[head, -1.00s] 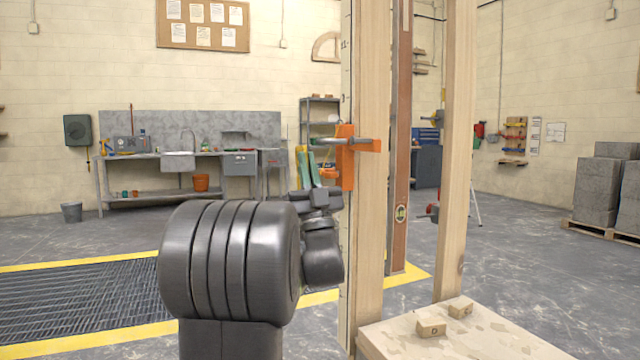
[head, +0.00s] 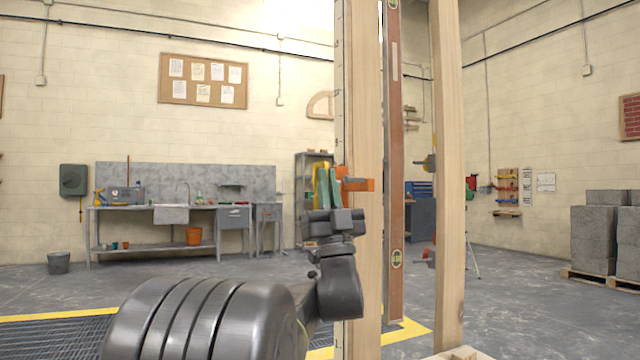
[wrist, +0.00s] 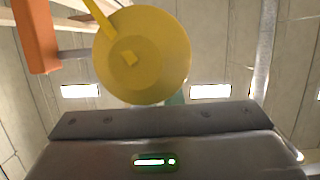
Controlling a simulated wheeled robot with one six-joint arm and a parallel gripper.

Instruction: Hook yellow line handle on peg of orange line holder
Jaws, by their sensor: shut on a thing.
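The yellow line handle (wrist: 142,55) fills the upper middle of the wrist view as a round disc with a thin arm going up left. In the head view a yellow piece (head: 319,172) shows at the green fingers of my gripper (head: 329,188), which is shut on it. The orange line holder (head: 357,184) is on the wooden post, just right of the fingers, which partly cover it. In the wrist view an orange part (wrist: 36,35) is at upper left, apart from the disc.
The upright wooden post (head: 362,120) stands right beside my gripper, with a long brown level (head: 394,150) and a second post (head: 448,150) to its right. A workbench (head: 170,210) and shelf are far behind. Room left of my gripper is open.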

